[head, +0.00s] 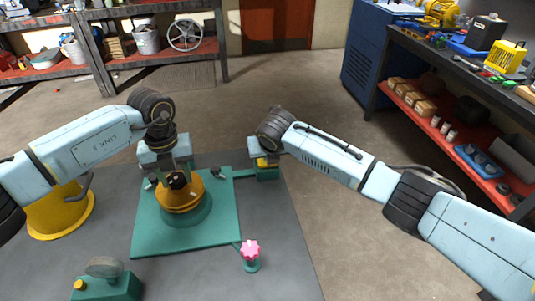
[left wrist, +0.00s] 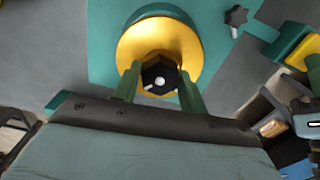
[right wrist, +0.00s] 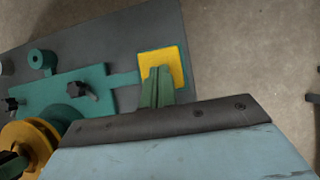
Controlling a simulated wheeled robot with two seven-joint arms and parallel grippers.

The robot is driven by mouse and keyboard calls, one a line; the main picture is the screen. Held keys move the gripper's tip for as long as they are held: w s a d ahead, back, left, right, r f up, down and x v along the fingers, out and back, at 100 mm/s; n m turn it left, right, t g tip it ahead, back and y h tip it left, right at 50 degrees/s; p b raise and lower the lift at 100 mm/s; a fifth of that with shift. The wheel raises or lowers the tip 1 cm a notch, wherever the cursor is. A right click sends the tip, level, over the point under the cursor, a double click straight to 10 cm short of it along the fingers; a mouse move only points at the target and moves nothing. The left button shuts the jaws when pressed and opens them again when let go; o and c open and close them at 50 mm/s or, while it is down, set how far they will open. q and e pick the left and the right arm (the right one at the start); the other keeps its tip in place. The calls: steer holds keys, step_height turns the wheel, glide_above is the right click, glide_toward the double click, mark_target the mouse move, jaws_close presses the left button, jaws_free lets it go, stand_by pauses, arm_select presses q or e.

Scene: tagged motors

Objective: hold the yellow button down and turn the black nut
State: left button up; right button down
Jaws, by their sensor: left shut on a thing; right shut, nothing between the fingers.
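The black nut (head: 177,180) sits in the middle of the yellow-orange hub on the green plate (head: 145,238). My left gripper (head: 174,172) is above the hub with its fingers shut on the nut; the left wrist view shows the nut (left wrist: 160,79) between the two fingers. The yellow button (head: 266,163) tops a green block joined to the plate's right side. My right gripper (head: 261,152) is shut and empty, its fingertips at the button. In the right wrist view the fingertips (right wrist: 158,76) cover part of the button (right wrist: 171,58) and seem to touch it.
A pink knob (head: 250,250) on a green post stands at the plate's front right. A green box (head: 108,288) with a disc and a small yellow knob is at the front left. A yellow round base (head: 62,213) stands left. The table's front middle is clear.

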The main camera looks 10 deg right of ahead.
arm_select(q)
steer(key=n, duration=0.6)
steer(key=shift+s+f+n, duration=0.1)
steer(key=shift+n, duration=0.3)
arm_select(e)
steer(key=shift+f, duration=0.15)
arm_select(q)
steer(key=n, duration=0.4)
steer(key=shift+c, duration=0.4)
steer(key=n, duration=0.3)
arm_select(e)
steer(key=shift+s, duration=0.1)
arm_select(q)
steer(key=o, duration=1.1)
